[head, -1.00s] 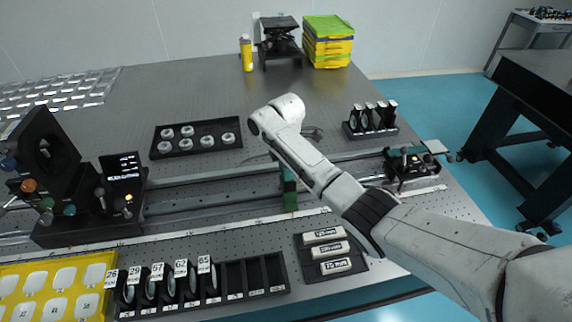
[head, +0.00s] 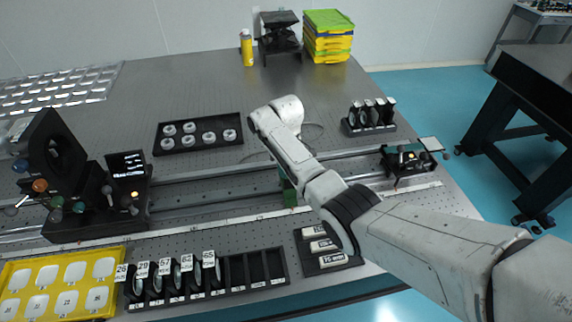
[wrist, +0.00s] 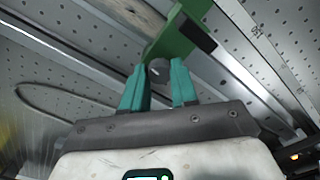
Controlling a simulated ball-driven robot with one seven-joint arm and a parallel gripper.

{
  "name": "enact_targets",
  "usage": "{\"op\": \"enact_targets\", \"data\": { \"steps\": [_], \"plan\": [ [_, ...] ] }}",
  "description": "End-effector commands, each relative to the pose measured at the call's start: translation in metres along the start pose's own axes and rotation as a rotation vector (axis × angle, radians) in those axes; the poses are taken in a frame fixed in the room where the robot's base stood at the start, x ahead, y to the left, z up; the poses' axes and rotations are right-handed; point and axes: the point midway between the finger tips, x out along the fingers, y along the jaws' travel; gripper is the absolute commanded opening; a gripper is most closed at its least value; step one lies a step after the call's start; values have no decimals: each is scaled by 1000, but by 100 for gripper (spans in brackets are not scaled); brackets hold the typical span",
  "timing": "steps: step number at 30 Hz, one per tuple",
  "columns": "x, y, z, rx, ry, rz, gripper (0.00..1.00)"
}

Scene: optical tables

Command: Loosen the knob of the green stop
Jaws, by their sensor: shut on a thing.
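The green stop (wrist: 178,36) is a flat green bar at the top middle of the wrist view, lying across the rail. Its dark round knob (wrist: 158,71) sits between the teal fingertips of my gripper (wrist: 158,66), which is shut on it. In the head view only a small part of the green stop (head: 290,199) shows beside the rail. My forearm hides the knob and most of my gripper there.
The long rail (head: 215,188) runs across the table between a black optics mount (head: 95,195) at left and a small stage (head: 408,160) at right. A lens rack (head: 235,275) and a block tray (head: 328,266) stand in front. A black tray (head: 198,148) lies behind.

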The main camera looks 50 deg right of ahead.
Motion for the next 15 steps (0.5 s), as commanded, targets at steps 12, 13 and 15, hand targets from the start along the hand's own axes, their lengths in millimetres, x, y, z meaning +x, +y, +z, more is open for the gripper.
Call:
{"op": "enact_targets", "data": {
  "steps": [12,13,15],
  "plan": [
    [-2,0,-1,395,2,0,0],
    [-2,0,-1,424,2,0,0],
    [-2,0,-1,489,2,0,0]
  ]
}}
